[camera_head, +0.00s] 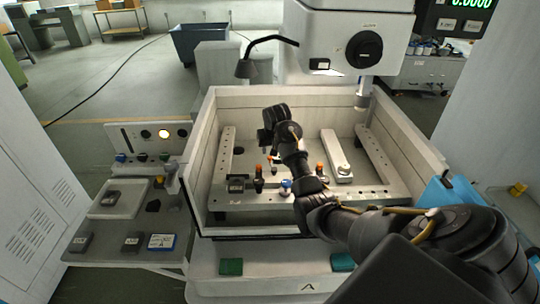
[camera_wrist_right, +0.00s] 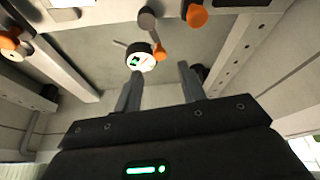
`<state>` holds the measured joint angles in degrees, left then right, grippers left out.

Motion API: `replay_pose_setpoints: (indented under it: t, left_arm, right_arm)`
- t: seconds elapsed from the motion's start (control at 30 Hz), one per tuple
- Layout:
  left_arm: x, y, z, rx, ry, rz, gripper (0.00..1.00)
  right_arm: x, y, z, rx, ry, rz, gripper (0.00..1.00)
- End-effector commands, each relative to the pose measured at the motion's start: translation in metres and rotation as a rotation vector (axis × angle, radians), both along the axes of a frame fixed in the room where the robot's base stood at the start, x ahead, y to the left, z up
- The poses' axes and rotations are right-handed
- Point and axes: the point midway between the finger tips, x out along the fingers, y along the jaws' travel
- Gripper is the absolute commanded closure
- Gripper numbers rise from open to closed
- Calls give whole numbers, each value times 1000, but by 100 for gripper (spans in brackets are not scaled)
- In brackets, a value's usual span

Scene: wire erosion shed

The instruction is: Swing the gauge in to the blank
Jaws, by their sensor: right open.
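A round white dial gauge (camera_wrist_right: 141,57) with a dark rim and a small green mark shows in the right wrist view. An orange-tipped piece (camera_wrist_right: 158,53) is beside it. My right gripper (camera_wrist_right: 158,78) is open, with the gauge just beyond its fingertips, nearer the left finger; no contact can be made out. In the head view my right arm reaches over the tank from the right, and its gripper (camera_head: 268,138) is above the fixture. A small dark block (camera_head: 236,184) sits on the front rail; I cannot tell whether it is the blank. My left gripper is out of view.
The tank (camera_head: 203,150) has raised walls around the rails. Orange-topped clamps and a blue knob (camera_head: 285,186) stand on the front rail (camera_head: 215,199). The machine head (camera_head: 340,45) hangs above the back. A side table (camera_head: 100,252) on the left holds a tray and small blocks.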

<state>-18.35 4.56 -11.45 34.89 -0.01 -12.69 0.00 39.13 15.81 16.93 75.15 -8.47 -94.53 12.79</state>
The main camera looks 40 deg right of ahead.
Motion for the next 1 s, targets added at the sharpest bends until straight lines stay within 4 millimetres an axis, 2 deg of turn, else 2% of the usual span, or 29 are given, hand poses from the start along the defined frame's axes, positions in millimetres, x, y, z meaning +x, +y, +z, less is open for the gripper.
replay_pose_setpoints:
  t: [0.1,0.2,0.3,0.47,0.7,0.77,1.0]
  left_arm:
    - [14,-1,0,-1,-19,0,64]
    - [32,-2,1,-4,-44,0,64]
    - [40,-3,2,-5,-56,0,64]
    - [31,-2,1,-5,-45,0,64]
    - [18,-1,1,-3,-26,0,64]
    - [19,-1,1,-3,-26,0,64]
    - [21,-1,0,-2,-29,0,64]
  right_arm:
    - [7,-4,-20,0,2,0,60]
    - [12,-7,-34,1,2,0,60]
    - [16,-8,-43,0,0,1,60]
    - [19,-10,-51,0,-1,0,60]
    - [19,-10,-51,0,-1,0,60]
    - [19,-10,-51,0,-1,0,65]
    - [19,-10,-51,0,-1,0,96]
